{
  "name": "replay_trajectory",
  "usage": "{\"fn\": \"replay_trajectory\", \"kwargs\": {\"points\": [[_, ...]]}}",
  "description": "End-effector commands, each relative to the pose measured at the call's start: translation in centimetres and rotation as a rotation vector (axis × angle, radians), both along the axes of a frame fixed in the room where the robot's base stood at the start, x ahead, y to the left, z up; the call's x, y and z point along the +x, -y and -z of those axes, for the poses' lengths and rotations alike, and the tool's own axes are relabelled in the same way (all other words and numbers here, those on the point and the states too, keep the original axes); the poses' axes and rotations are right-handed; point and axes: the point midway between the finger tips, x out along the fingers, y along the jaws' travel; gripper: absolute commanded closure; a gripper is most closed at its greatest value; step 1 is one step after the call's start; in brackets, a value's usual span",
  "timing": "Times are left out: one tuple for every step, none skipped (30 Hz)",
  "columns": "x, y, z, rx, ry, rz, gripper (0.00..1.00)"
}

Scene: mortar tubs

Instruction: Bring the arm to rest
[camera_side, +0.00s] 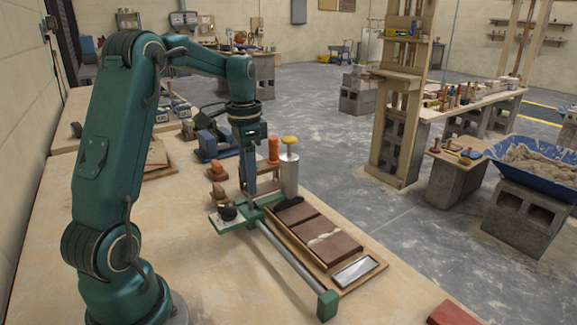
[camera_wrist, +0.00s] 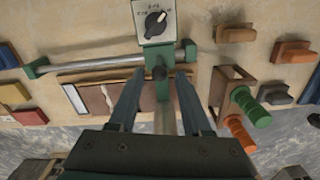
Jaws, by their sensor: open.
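My gripper (camera_side: 250,196) points down over the workbench (camera_side: 215,285), beside a green and steel rail fixture (camera_side: 285,258). In the wrist view, the two fingers of my gripper (camera_wrist: 160,74) are spread apart with nothing clamped between them. My arm is bent over the bench, with the lower fingers partly merging with the fixture in the side view.
A wooden tray (camera_side: 378,269) with brown slabs lies along the rail. A silver cylinder with a yellow top (camera_side: 289,172) and an orange-handled piece (camera_side: 273,150) stand close behind the gripper. A red block (camera_side: 452,313) sits at the front right. The bench's left front is clear.

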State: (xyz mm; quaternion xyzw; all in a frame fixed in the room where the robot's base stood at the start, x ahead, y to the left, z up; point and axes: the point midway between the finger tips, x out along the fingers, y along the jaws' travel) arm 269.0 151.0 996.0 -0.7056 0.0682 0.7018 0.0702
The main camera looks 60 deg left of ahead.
Motion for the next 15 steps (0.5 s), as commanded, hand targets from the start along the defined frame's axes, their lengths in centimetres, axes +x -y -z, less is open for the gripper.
{"fn": "replay_trajectory", "kwargs": {"points": [[0.0,0.0,0.0,0.000,0.000,0.000,0.51],[0.0,0.0,0.0,0.000,0.000,0.000,0.51],[0.0,0.0,0.0,0.000,0.000,0.000,0.51],[0.0,0.0,0.0,0.000,0.000,0.000,0.51],[0.0,0.0,0.0,-0.001,0.000,0.000,0.51],[0.0,0.0,0.0,0.000,0.000,0.000,0.51],[0.0,0.0,-0.1,0.000,0.000,0.000,0.51],[-0.1,0.0,-0.2,0.000,0.002,0.001,0.51],[-0.1,0.0,-0.5,0.000,0.005,0.003,0.51],[-0.2,0.0,-0.8,0.000,0.009,0.006,0.51],[-0.4,0.0,-1.3,0.001,0.016,0.009,0.51],[-0.3,0.8,-1.5,0.007,0.023,0.010,0.51],[-0.4,1.4,-1.8,0.012,0.031,0.006,0.51],[-0.4,2.0,-2.2,0.018,0.041,0.004,0.51],[-0.5,2.9,-2.7,0.028,0.058,-0.003,0.51]]}}
